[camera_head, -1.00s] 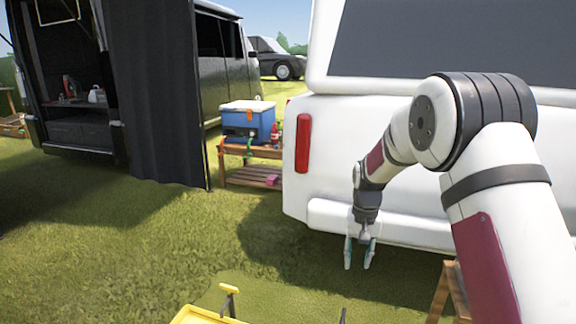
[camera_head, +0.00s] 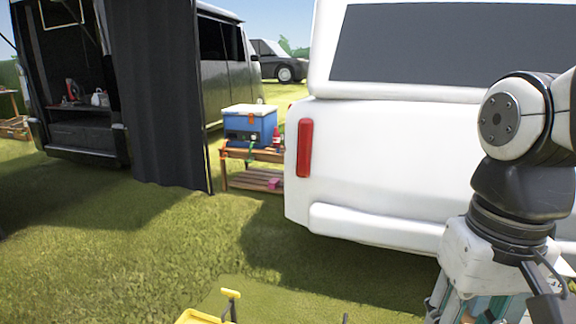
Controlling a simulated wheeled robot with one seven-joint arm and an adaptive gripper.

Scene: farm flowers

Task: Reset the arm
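My arm is folded in at the right edge in the head view, with a large white and black joint at the upper right. My gripper (camera_head: 492,298) is close to the camera at the lower right, below the dark wrist. Its fingers run down past the bottom edge, with some teal showing, so their tips and opening are hidden. I see no object held in the part that shows.
A white vehicle (camera_head: 372,165) with a red tail light stands ahead. A blue cooler (camera_head: 249,125) sits on a wooden stand (camera_head: 262,178) left of it. A dark van (camera_head: 228,75) and black curtain (camera_head: 160,95) are further left. A yellow tray (camera_head: 196,317) is at the bottom. Grass is open at left.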

